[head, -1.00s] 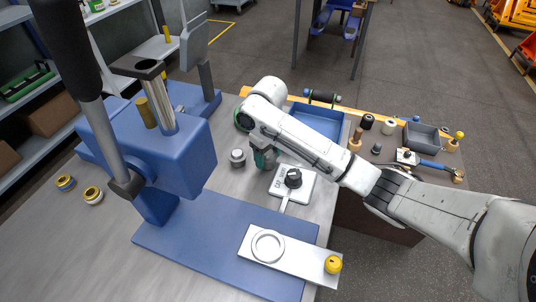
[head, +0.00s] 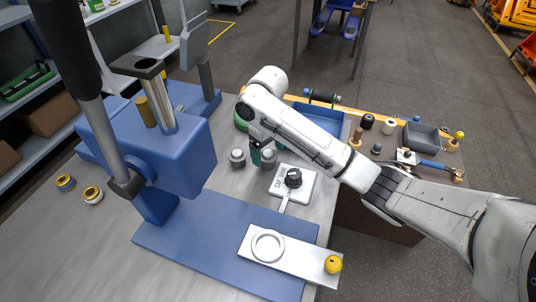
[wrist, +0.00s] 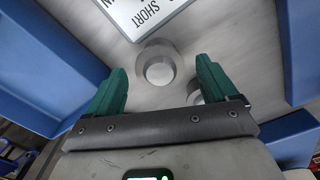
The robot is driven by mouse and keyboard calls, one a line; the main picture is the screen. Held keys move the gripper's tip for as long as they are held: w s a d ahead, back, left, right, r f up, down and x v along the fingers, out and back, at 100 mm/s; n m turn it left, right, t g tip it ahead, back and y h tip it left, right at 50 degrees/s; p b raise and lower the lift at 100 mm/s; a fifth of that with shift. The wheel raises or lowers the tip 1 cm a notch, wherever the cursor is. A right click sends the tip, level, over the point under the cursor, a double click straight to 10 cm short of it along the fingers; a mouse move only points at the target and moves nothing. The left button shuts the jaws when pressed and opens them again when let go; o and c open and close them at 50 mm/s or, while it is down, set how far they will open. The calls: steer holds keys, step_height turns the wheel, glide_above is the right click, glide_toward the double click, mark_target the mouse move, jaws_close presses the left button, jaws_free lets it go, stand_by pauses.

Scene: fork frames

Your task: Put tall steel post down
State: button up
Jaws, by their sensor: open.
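Two steel posts stand upright on the metal bench, left of the white board with a black knob (head: 293,183). The right post (head: 269,158) is beside my gripper's green fingers (head: 257,152) in the head view. The left post (head: 237,158) stands a little apart from it. In the wrist view my gripper (wrist: 157,80) is open. One post (wrist: 158,66) shows end-on between and beyond the fingertips, with nothing gripping it. The other (wrist: 194,92) is partly hidden behind the right finger. Which post is the tall one I cannot tell for certain.
A blue press (head: 165,150) stands left, its blue base (head: 200,245) in front. A white plate with a ring (head: 290,258) and yellow knob lies on that base. A blue bin (head: 322,118) is behind my arm. Bare bench lies at the front left.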

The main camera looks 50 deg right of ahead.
mark_target(268, 153)
step_height(268, 153, up, 10)
steer(key=p, duration=0.3)
steer(key=shift+f, duration=0.25)
